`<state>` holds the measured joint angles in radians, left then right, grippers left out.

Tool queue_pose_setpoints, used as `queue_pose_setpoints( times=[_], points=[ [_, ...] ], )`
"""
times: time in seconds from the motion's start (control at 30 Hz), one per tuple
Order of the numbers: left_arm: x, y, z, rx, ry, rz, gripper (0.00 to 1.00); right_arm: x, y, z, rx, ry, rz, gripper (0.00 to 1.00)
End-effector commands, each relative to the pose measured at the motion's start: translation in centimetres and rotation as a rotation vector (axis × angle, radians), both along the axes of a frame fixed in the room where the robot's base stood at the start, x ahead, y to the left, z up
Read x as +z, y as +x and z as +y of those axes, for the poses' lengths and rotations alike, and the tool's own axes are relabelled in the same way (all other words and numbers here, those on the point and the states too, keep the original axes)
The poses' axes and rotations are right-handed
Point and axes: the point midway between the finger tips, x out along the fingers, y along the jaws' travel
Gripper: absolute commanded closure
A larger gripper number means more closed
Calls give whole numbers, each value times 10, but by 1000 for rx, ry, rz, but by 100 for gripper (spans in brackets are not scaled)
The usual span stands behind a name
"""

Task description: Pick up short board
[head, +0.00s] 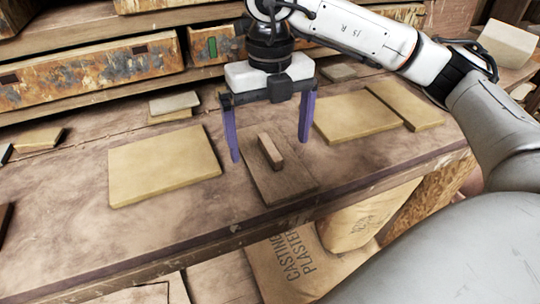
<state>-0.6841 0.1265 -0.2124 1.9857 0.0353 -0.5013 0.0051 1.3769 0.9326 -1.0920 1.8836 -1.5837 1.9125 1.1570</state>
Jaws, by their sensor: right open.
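My right gripper (270,151) is open, its two purple fingers pointing down on either side of a small upright wooden block (270,151). The block stands on a flat brown board (285,185) near the front edge of the bench. No contact between fingers and block shows. A larger pale yellow board (165,165) lies flat to the left. Another yellow board (355,117) lies to the right, with a narrower one (405,104) beside it. I cannot tell for sure which piece is the short board. My left gripper is not in view.
Small pieces (174,103) lie stacked behind the left board, and another small piece (40,139) lies at far left. Worn drawers (90,72) line the back. Plaster bags (300,265) stand below the bench front. The bench (75,215) is bare at front left.

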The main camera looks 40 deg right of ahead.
Motion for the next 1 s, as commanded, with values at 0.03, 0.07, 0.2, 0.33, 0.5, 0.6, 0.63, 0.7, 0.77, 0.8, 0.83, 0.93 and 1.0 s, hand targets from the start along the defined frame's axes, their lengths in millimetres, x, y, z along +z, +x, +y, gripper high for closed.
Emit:
queue_pose_setpoints(
  times=[0.03, 0.07, 0.2, 0.33, 0.5, 0.6, 0.63, 0.7, 0.77, 0.8, 0.83, 0.93, 1.0],
  points=[
    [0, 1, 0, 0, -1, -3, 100, -8, 0, -1, 0, -1, 3, 2],
    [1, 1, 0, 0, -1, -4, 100, -12, 0, -1, -1, -1, 2, 2],
    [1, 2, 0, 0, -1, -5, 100, -23, 0, 0, 0, -1, 1, 2],
    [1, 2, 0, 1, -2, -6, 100, -24, 0, 0, 0, 0, 0, 2],
    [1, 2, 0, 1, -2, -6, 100, -24, 0, 0, 0, 0, 0, 13],
    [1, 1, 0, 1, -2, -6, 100, -23, 0, 0, 0, 0, 0, 30],
    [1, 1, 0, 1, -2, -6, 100, -23, 0, 0, 0, 0, 0, 35],
    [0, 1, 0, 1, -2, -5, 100, -23, 0, 0, 0, 0, 0, 47],
    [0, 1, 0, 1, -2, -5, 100, -23, 0, 0, 0, 1, -1, 51],
    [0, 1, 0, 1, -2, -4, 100, -23, 0, 0, 0, 1, -1, 51],
    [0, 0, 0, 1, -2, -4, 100, -23, 0, 0, 0, 1, -1, 51],
    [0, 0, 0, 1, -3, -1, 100, -22, 0, 0, 0, 1, -1, 51],
    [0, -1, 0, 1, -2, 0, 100, -19, 1, 0, 0, 1, -2, 51]
  ],
)
